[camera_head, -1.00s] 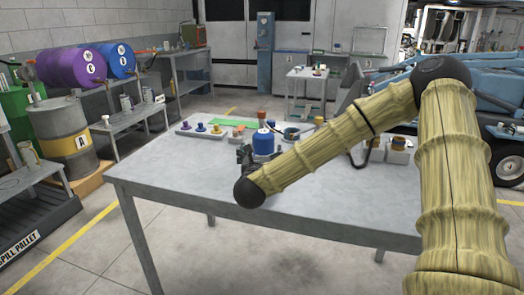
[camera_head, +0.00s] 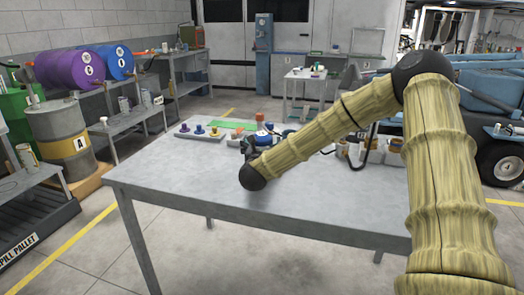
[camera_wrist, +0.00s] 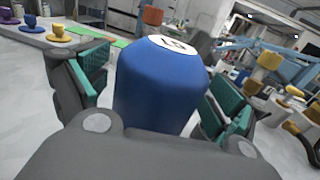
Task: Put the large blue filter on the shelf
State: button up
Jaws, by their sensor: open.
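The large blue filter (camera_wrist: 163,88) stands upright between my gripper's two fingers in the wrist view. Its rounded top carries a white label. My gripper (camera_wrist: 160,98) is open, with a teal-padded finger on each side of the filter. A gap shows on the left; contact on the right is hard to judge. In the head view my gripper (camera_head: 256,146) is over the table, and only part of the filter (camera_head: 263,138) shows behind it. A low grey shelf unit (camera_head: 128,126) with cans stands at the left.
The grey table (camera_head: 190,172) is bare in front. A tray of small coloured parts (camera_head: 199,132) and a green mat (camera_head: 230,124) lie near its back. Several containers (camera_head: 353,150) stand right of my forearm.

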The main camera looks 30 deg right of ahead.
jog(key=shift+c, duration=0.2)
jog(key=shift+r, duration=0.1)
jog(key=c, duration=1.5)
